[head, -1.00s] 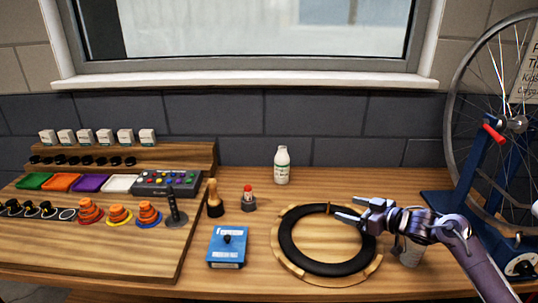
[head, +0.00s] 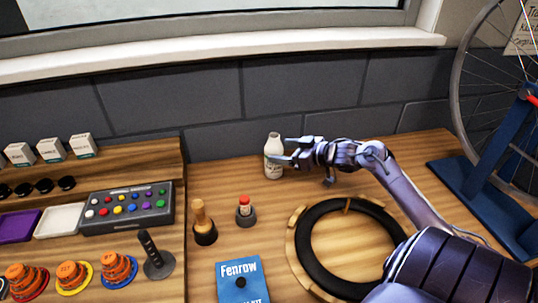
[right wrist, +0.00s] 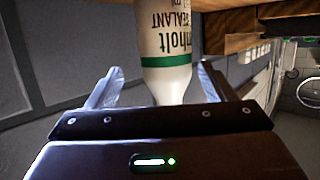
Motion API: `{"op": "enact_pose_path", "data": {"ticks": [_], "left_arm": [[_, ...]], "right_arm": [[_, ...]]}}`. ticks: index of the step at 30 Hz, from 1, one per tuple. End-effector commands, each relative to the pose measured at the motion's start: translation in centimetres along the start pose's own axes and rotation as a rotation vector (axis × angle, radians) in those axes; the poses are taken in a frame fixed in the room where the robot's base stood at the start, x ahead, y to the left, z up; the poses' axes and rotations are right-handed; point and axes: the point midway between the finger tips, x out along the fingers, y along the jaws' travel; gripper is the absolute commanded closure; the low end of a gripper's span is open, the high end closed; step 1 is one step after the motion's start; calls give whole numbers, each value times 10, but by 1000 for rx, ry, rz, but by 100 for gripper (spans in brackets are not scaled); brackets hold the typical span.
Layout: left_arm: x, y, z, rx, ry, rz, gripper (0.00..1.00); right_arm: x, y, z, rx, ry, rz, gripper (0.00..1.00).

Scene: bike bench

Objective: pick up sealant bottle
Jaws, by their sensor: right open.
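I cannot see contact between the fingers and the bottle. My left gripper is not in view.
A black tyre on a round wooden stand (head: 290,240) lies in front of the bottle. A wooden-handled tool (head: 204,222), a red-capped item (head: 245,211) and a blue Fenrow box (head: 240,283) stand to the left. A blue wheel stand (head: 490,165) is at right.

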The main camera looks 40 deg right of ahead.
Motion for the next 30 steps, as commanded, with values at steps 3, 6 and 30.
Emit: {"op": "enact_pose_path", "data": {"ticks": [3,6,30], "left_arm": [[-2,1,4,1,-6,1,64],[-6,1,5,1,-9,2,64],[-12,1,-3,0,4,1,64]], "right_arm": [[8,-1,-1,0,0,0,24],[20,-4,-2,0,2,0,24],[57,-7,3,-1,-1,0,54]]}}
